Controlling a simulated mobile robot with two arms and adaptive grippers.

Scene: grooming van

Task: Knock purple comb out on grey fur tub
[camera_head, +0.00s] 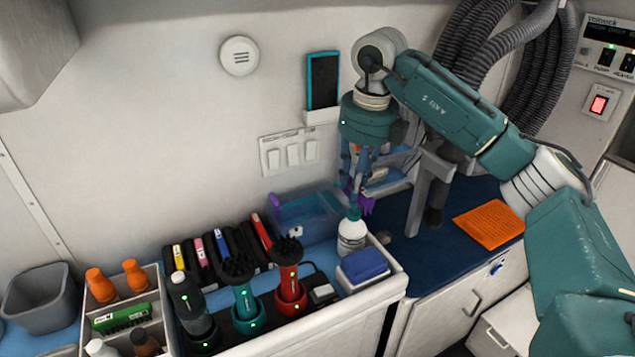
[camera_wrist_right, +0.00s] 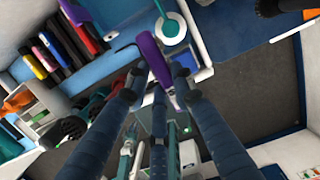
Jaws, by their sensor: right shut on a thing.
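The purple comb (camera_wrist_right: 152,58) shows in the right wrist view, held between the dark fingers of my right gripper (camera_wrist_right: 158,80). My right gripper (camera_head: 356,178) is shut on it. In the head view, that gripper points down above the back of the counter, behind the white bottle. Purple shows just below its fingers there, but I cannot tell how much of it is the comb. The grey fur tub (camera_head: 42,314) stands at the far left of the head view, well away from the gripper. Its open top shows a grey inside. My left gripper is not in view.
A white bottle with a teal pump (camera_head: 352,232) stands near my right gripper. Clippers in cups (camera_head: 290,291) and a divided caddy (camera_head: 168,318) lie between it and the tub. A clear box (camera_head: 305,214) sits against the wall. An orange cloth (camera_head: 490,224) lies at right.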

